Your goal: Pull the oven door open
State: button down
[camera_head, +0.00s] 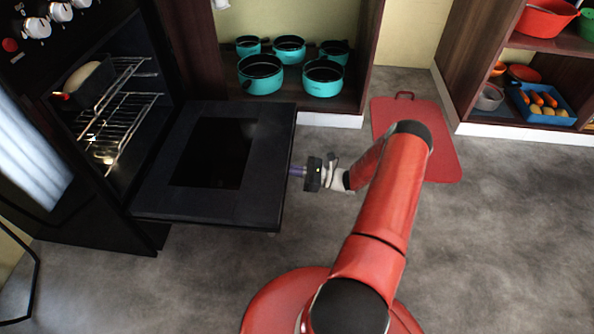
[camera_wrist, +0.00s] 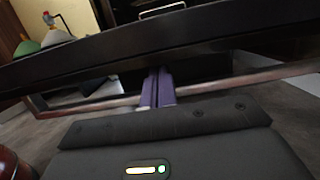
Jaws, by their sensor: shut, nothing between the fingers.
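The oven door (camera_head: 268,180) is black with a dark glass window and lies folded down, about level, in front of the oven (camera_head: 75,185). The oven's inside shows wire racks (camera_head: 125,110) and a dark pan (camera_head: 90,82) holding something pale. My gripper (camera_head: 295,171) is at the door's outer edge, its purple fingers pointing at it. In the wrist view the purple fingers (camera_wrist: 158,88) are together with nothing between them, close to the dark door edge (camera_wrist: 150,48). A reddish-brown bar (camera_wrist: 105,106), perhaps the door handle, runs past the fingers; whether they touch it I cannot tell.
Several teal pots (camera_head: 261,75) stand in an open cabinet behind the door. A red board (camera_head: 445,160) lies on the floor behind my arm. A shelf at the upper right holds a blue tray (camera_head: 530,112) with food. Grey floor at the lower right is clear.

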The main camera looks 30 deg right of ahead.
jog(key=shift+r, duration=0.1)
jog(key=r+h+p, duration=0.1)
jog(key=r+p, duration=0.2)
jog(key=r, duration=0.1)
jog(key=a+r+g+h+p, duration=0.1)
jog(key=r+p, duration=0.3)
jog(key=w+r+h+p, duration=0.1)
jog(key=r+p, duration=0.2)
jog(key=r, duration=0.1)
jog(key=shift+a+r+g+p, duration=0.2)
jog(key=shift+g+p, duration=0.1)
jog(key=shift+g, duration=0.1)
jog(key=shift+f, duration=0.1)
jog(key=shift+s, duration=0.1)
